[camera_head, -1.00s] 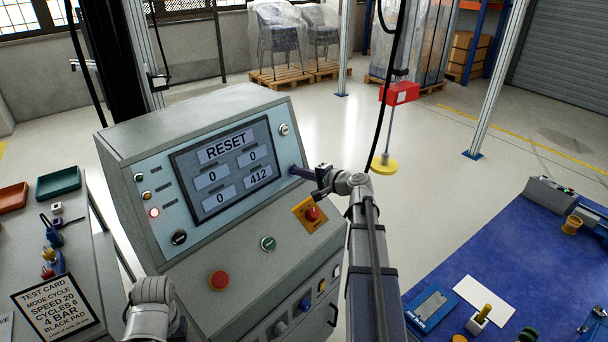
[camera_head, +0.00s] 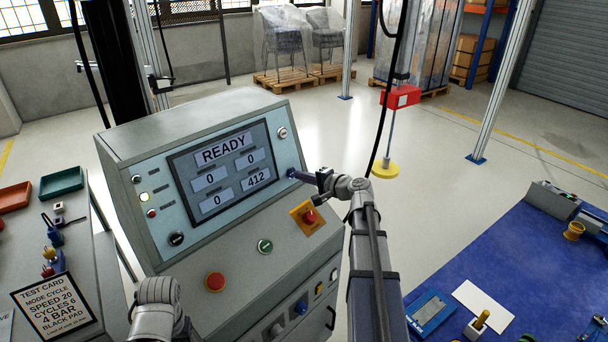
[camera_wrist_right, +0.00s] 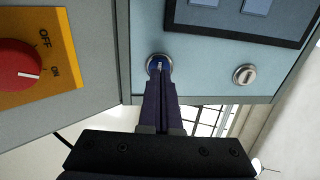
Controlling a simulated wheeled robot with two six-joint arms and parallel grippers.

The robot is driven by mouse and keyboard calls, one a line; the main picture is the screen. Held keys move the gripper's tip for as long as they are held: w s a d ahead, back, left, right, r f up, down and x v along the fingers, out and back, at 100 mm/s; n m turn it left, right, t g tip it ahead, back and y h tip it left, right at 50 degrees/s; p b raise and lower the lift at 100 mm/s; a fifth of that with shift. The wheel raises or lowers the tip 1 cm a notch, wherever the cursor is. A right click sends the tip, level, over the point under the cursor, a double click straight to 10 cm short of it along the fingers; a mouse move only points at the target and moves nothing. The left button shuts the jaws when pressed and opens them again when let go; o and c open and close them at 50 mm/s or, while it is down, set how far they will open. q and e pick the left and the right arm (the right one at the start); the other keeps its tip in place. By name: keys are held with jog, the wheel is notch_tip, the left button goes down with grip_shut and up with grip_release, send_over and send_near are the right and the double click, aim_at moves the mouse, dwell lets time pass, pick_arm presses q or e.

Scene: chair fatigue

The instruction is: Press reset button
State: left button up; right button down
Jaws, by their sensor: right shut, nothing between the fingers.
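The control console (camera_head: 120,145) carries a screen (camera_head: 225,165) that reads READY with 0, 0, 0 and 412. My right gripper (camera_head: 293,174) is shut and empty, its fingertips at the right edge of the console face, below a small knob (camera_head: 282,133). In the right wrist view the shut fingers (camera_wrist_right: 160,75) point at a round blue button (camera_wrist_right: 160,60) in a metal ring. The tips cover part of it and look to be at or touching it; I cannot tell whether it is pressed in. Any label is not readable. My left gripper is not in view.
A red rotary switch (camera_head: 309,217) on a yellow plate sits just below my right gripper. A red push button (camera_head: 215,281) and a green one (camera_head: 265,246) are on the sloped panel.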

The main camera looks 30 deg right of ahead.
pick_arm(q)
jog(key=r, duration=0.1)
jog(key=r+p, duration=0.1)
jog(key=p, duration=0.1)
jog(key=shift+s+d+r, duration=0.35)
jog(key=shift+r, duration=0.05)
pick_arm(e)
jog(key=v, duration=1.1)
jog(key=shift+s+d, duration=0.15)
jog(key=shift+s, duration=0.2)
jog(key=shift+r, duration=0.1)
